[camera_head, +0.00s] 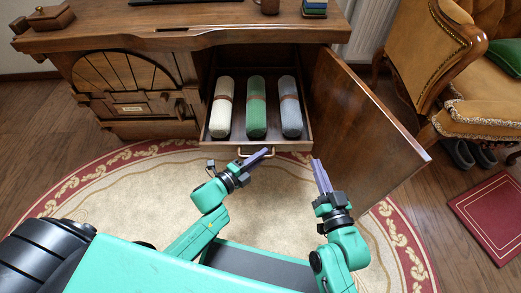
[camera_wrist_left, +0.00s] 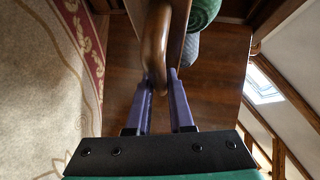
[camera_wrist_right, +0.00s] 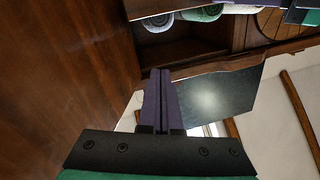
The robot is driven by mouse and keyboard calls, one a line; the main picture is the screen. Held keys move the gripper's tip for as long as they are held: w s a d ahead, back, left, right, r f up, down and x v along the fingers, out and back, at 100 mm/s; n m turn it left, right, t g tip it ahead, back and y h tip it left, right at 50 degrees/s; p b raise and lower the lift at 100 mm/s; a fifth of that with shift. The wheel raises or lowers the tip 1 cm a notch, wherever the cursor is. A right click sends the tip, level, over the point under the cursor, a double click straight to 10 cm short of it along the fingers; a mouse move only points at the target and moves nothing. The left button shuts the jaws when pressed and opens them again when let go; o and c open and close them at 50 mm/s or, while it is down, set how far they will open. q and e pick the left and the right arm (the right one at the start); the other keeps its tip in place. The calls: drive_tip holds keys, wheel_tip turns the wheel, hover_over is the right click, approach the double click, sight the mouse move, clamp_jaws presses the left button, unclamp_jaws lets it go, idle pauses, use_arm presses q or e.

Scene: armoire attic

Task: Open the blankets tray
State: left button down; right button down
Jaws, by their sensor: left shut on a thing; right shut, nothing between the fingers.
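The blankets tray (camera_head: 221,145) is a wooden pull-out tray in the cabinet, holding a white, a green (camera_head: 256,108) and a grey-blue rolled blanket. It sits pulled partly out past the cabinet front. A curved handle (camera_head: 257,154) is on its front edge. My left gripper (camera_head: 262,154) is at this handle, and in the left wrist view (camera_wrist_left: 160,80) its fingers are shut on the brown handle bar. My right gripper (camera_head: 319,166) is shut and empty, to the right of the tray front and near the open door. Its closed fingertips show in the right wrist view (camera_wrist_right: 160,75).
The cabinet door (camera_head: 365,125) stands open to the right of the tray. An armchair (camera_head: 470,80) and a pair of dark slippers (camera_head: 470,154) are at the right. A round rug (camera_head: 130,195) covers the floor in front. A red book-like mat (camera_head: 495,215) lies at the right.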

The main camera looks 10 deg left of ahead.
use_arm(q)
drive_tip(key=shift+s+d+r, duration=0.1)
drive_tip(key=shift+s+r, duration=0.1)
drive_tip(key=shift+s, duration=0.3)
use_arm(e)
drive_tip(key=s+f+g, duration=0.1)
drive_tip(key=s+f, duration=0.1)
drive_tip(key=f, duration=0.1)
drive_tip(key=shift+s, duration=0.3)
use_arm(q)
drive_tip(key=c, duration=0.8)
unclamp_jaws()
drive_tip(key=shift+s, duration=0.1)
use_arm(e)
drive_tip(key=shift+r, duration=0.1)
use_arm(q)
drive_tip(key=shift+f, duration=0.1)
